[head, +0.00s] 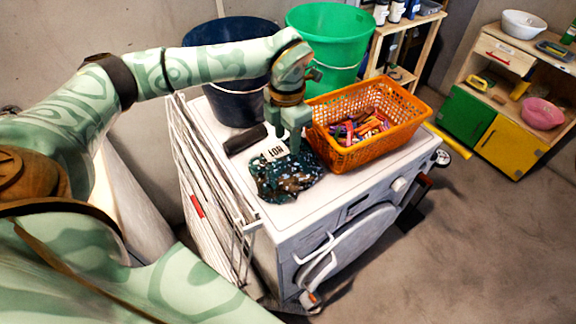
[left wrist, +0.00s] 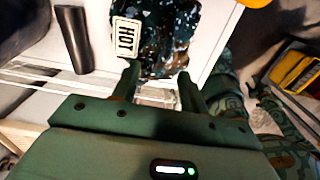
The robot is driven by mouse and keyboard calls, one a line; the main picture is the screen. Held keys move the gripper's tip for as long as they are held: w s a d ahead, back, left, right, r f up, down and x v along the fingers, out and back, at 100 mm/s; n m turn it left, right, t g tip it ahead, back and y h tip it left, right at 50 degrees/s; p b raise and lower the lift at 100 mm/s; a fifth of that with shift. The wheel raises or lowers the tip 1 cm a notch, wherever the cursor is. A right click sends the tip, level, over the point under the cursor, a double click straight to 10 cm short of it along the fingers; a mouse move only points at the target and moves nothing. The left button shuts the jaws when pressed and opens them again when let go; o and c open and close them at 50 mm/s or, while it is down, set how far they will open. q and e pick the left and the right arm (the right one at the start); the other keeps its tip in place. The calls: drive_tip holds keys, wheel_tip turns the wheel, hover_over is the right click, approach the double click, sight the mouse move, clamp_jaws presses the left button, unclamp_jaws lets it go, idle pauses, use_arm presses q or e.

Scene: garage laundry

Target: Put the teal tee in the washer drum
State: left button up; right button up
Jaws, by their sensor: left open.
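The teal tee (head: 287,180) lies crumpled, dark and speckled with white, on top of the white washer (head: 225,165). In the left wrist view the tee (left wrist: 178,30) is just beyond my fingertips. My left gripper (head: 288,146) points down over the tee's back edge, with its fingers apart (left wrist: 158,76) and nothing visibly held. Whether a finger touches the cloth is unclear. The washer's round front (head: 345,250) faces the lower right. The drum's inside is hidden. My right gripper is not in view.
A HOT label (head: 273,151) is beside the tee. An orange basket (head: 400,125) of colourful pegs and a dark bar (head: 245,139) share the washer top. Blue (head: 232,100) and green (head: 330,45) buckets stand behind. A white rack (head: 200,185) leans at the left.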

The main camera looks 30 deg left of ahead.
sight(287, 163)
use_arm(q)
drive_tip(key=f, duration=0.2)
drive_tip(key=f+b, duration=0.1)
drive_tip(key=f, duration=0.3)
drive_tip(key=shift+w+d+f, duration=0.1)
drive_tip(key=shift+w+d, duration=0.15)
clamp_jaws()
